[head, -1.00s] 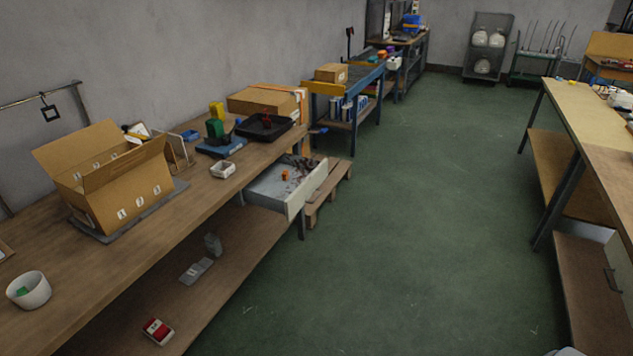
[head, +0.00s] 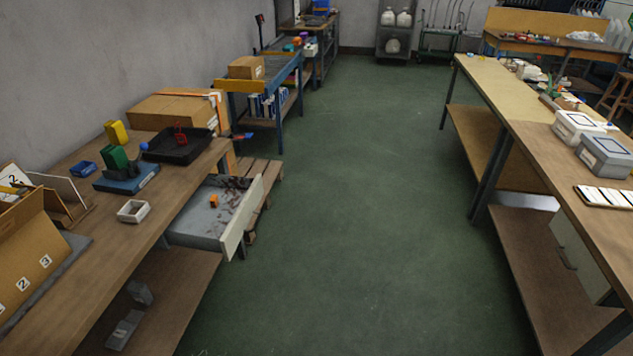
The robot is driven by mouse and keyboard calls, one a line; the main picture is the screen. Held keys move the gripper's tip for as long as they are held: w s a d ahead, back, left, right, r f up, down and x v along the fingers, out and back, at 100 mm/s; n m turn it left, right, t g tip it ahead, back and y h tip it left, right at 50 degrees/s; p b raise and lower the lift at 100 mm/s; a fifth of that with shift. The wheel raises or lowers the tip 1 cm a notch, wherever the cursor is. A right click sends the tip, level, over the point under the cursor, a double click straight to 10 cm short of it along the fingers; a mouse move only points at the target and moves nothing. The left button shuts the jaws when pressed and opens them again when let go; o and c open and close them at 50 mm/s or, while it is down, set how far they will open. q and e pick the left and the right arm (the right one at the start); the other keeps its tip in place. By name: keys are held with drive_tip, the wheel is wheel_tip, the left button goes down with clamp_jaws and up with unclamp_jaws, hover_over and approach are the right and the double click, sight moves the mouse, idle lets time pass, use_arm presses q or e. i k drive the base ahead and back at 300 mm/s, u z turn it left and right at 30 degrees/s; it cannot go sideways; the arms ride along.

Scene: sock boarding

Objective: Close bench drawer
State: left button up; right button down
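The bench drawer (head: 241,217) hangs under the wooden bench (head: 108,212) on the left and stands pulled out over the aisle. Its light front panel faces the floor on the right. Inside lie a small orange object and dark scattered bits on a grey bottom. A second drawer front (head: 577,255) with a dark handle is under the bench on the right and looks shut. Neither of my grippers shows in the head view.
Green floor (head: 345,200) is clear between the two benches. A wooden pallet (head: 262,178) lies on the floor just behind the open drawer. A black tray (head: 180,148), small white box (head: 133,211) and cardboard box (head: 28,255) stand on the left bench. The right bench (head: 545,150) bounds the aisle.

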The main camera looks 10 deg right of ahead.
sight(196, 226)
drive_tip(key=i, duration=0.85)
drive_tip(key=u, duration=0.4)
